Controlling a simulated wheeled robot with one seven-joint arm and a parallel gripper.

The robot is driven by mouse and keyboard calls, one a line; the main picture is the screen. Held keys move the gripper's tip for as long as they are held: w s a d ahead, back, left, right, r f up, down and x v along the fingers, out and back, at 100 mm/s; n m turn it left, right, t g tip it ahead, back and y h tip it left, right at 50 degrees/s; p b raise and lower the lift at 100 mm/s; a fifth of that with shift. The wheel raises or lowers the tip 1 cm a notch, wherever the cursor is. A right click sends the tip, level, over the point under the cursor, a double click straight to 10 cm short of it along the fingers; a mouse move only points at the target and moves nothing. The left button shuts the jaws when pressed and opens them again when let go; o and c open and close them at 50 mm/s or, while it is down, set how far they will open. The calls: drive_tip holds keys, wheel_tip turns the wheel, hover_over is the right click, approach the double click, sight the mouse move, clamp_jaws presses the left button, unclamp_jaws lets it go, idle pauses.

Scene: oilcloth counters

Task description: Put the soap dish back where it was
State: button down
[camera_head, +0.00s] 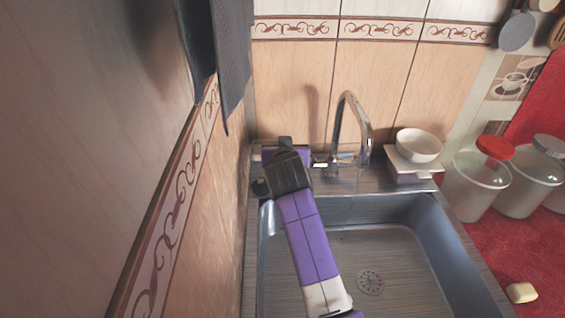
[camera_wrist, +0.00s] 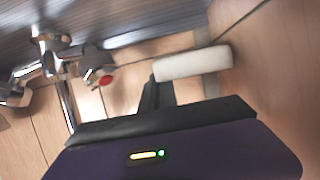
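A white, round-edged object (camera_wrist: 193,64), which looks like the soap dish, is at the fingertips of my gripper (camera_wrist: 160,92) in the wrist view. The dark fingers reach up to its lower edge; I cannot tell whether they grip it or only stand beside it. In the head view my dark gripper (camera_head: 287,168) is over the back-left ledge of the sink, near the wall corner and left of the tap. It hides what is at its tips there. A pale yellow bar of soap (camera_head: 521,292) lies on the red cloth at the right.
The chrome tap (camera_head: 362,130) stands close to the right of my gripper. A white bowl (camera_head: 418,146) sits on a support at the back right, beside clear jars (camera_head: 477,187). The sink basin (camera_head: 400,262) under my arm is empty. A dark cloth (camera_head: 235,60) hangs at left.

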drive_tip(key=shift+w, duration=0.3)
drive_tip(key=shift+a+f, duration=0.1)
drive_tip(key=shift+f, duration=2.8)
drive_tip(key=shift+w+f, duration=0.15)
drive_tip(key=shift+f, duration=0.4)
drive_tip(key=shift+f, duration=0.15)
drive_tip(key=shift+f, duration=0.1)
drive_tip(key=c, duration=1.6)
unclamp_jaws()
drive_tip(key=shift+c, duration=0.2)
